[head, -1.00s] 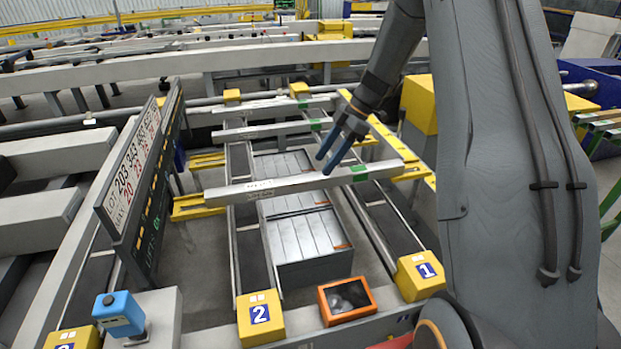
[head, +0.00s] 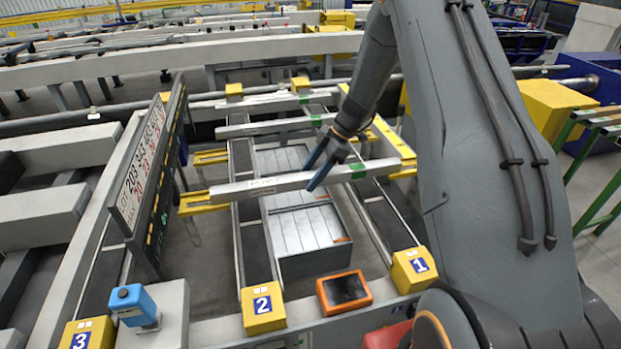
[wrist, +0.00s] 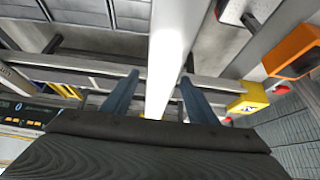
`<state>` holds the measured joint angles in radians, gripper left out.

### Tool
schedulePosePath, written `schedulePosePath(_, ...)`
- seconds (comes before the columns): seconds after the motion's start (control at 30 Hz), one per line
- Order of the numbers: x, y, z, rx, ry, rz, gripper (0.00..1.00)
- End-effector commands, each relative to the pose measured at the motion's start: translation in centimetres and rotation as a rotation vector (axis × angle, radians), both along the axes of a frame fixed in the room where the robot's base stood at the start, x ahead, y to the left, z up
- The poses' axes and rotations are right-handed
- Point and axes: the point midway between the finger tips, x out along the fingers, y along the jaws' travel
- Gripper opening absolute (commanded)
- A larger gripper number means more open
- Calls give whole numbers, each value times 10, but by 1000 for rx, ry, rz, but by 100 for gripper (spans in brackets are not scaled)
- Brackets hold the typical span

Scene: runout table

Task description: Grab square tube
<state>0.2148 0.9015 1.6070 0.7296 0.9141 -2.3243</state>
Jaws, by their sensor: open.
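The nearest square tube (head: 250,188) is a long pale grey bar with a printed label and a green mark near its right end. It lies level across the dark rails. My gripper (head: 311,178) is open at its middle, with blue-grey fingers pointing down. One finger crosses in front of the tube. In the wrist view, the tube (wrist: 176,45) runs brightly lit between the two spread fingers of my gripper (wrist: 158,85). I cannot tell whether either finger touches it. Two more tubes lie farther back, one of them here (head: 262,129).
Yellow end blocks numbered 1 (head: 414,269), 2 (head: 263,307) and 3 (head: 88,334) stand in front. An orange-framed screen (head: 344,291) sits between two of them. A grey bin (head: 310,262) lies below the tube. A sign board (head: 148,170) stands at left.

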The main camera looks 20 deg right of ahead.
Motion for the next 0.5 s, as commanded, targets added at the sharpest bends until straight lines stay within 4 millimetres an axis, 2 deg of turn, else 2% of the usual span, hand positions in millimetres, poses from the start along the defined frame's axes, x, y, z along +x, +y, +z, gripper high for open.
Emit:
schedulePosePath(0.1,0,0,0,0,0,0,53)
schedulePosePath(0.4,0,0,0,0,0,0,2)
schedulePosePath(0.5,0,0,0,0,0,0,0)
